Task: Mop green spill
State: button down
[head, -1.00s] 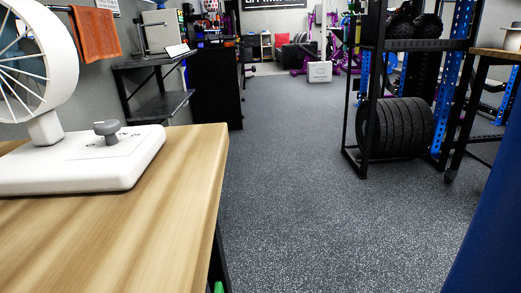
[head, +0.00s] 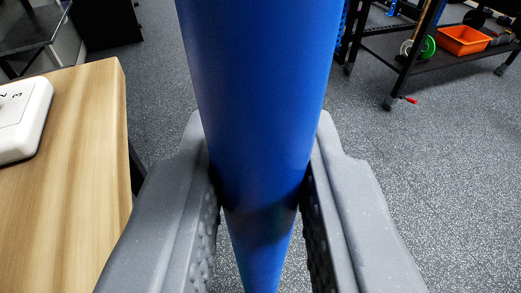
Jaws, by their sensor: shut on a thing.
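A thick, smooth blue pole (head: 262,70) runs from the top edge down through the middle of the head view, narrowing toward the bottom. It may be the mop's handle; its ends and any mop head are out of view. My gripper (head: 262,165) has its grey fingers on both sides of the pole and is shut on it. The textured inner pads press against the pole's sides. No green spill shows in this view.
A wooden table (head: 75,200) with the white base (head: 22,125) of a device stands close at left. A dark shelf (head: 25,30) is behind it. A wheeled rack at right holds an orange bin (head: 463,40). Speckled grey floor (head: 440,170) is clear at right.

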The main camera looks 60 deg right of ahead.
notch_tip(320, 180, up, 5)
jog(key=p, duration=0.3)
jog(key=shift+r, duration=0.1)
jog(key=shift+w, duration=0.1)
dwell(1.1)
jog(key=shift+d, duration=0.1)
